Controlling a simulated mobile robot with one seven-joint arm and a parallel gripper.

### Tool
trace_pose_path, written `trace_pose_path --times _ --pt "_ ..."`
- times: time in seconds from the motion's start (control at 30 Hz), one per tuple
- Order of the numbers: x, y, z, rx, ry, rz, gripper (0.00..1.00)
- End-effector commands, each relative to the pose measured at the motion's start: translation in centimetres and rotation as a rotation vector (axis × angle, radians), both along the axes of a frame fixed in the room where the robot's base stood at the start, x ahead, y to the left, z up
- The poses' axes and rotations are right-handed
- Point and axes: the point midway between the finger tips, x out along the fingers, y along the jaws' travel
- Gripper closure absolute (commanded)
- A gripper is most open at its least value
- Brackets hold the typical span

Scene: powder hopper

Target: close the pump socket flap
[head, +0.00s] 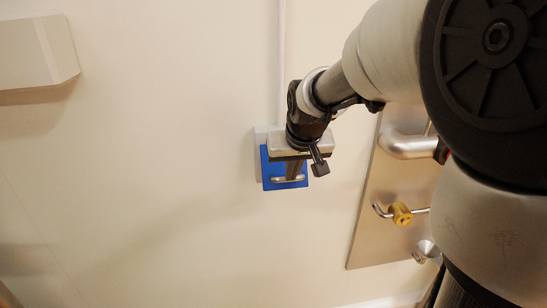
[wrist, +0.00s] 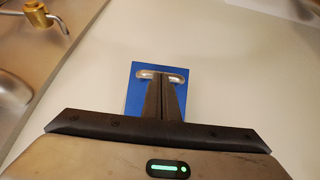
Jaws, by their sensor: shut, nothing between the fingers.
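The pump socket is a small pale box (head: 259,143) on the wall, with a blue flap (head: 267,171) on its front. The flap carries a metal bar handle (head: 289,180) near its lower edge in the head view. My gripper (head: 293,174) is shut and empty, in front of the flap. In the wrist view the flap (wrist: 136,95) shows behind my gripper (wrist: 164,82), whose closed fingers overlap the middle of the handle (wrist: 146,74). My fingers hide the flap's middle. I cannot tell whether they touch it or how far it stands open.
A pale box (head: 35,50) juts from the wall at upper left. The wall left of the socket is clear.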

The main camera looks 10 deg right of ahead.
Motion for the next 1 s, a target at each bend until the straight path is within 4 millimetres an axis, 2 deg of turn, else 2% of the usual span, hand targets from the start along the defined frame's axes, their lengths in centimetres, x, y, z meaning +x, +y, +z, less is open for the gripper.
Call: trace_pose_path --times 0.03,0.43,0.67,1.0 --pt "0.0 0.0 -0.9 0.0 -0.014 0.0 1.0" --pt "0.7 0.0 -3.9 0.0 -0.243 0.0 1.0" --pt "1.4 0.0 -4.5 0.001 -0.374 0.0 1.0" --pt "2.2 0.0 -4.8 0.0 -0.367 0.0 1.0"
